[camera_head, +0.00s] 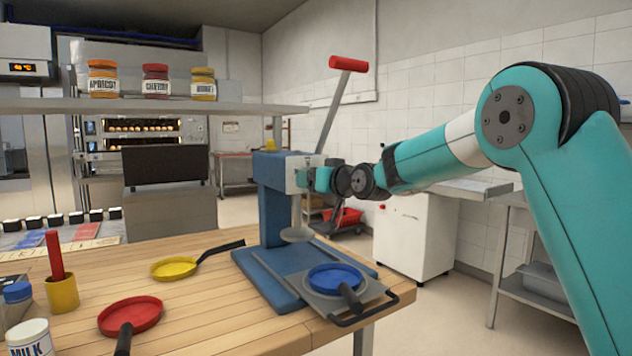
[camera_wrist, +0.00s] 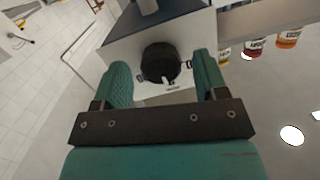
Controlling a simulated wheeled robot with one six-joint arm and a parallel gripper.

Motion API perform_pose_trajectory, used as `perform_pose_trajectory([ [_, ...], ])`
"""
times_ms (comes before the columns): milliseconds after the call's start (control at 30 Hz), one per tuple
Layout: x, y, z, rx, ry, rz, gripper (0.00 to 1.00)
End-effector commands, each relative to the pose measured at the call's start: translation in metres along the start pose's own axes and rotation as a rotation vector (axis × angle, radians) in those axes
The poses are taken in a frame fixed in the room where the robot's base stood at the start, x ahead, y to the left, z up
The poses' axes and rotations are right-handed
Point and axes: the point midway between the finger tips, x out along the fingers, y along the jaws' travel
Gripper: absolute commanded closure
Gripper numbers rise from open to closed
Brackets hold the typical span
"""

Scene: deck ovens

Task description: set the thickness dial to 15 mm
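The thickness dial (camera_wrist: 161,62) is a round black knob on the pale front panel of the press head (camera_wrist: 120,52) in the wrist view. A small white mark shows at its lower edge, with tiny marks beside it too small to read. My gripper (camera_wrist: 160,68) is open, one teal finger on each side of the dial, with a visible gap on both sides. In the head view my gripper (camera_head: 309,180) is at the head of the blue press (camera_head: 271,205) and hides the dial.
The press has a long lever with a red handle (camera_head: 348,63). A blue pan (camera_head: 334,277) lies on its lower plate. Red (camera_head: 130,315) and yellow (camera_head: 174,268) pans lie on the wooden table (camera_head: 215,310). A shelf (camera_head: 150,106) with jars is behind the press.

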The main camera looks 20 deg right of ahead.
Motion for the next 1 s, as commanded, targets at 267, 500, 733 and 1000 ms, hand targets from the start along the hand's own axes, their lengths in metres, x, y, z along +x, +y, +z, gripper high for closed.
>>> perform_pose_trajectory([
  [267, -0.006, 0.000, -0.001, 0.000, 0.002, 0.000, 0.33],
  [500, -0.051, 0.001, 0.001, 0.000, 0.003, 0.002, 0.33],
  [733, -0.112, 0.002, 0.001, 0.000, 0.003, 0.004, 0.33],
  [1000, -0.162, 0.001, 0.000, 0.000, 0.002, 0.003, 0.33],
])
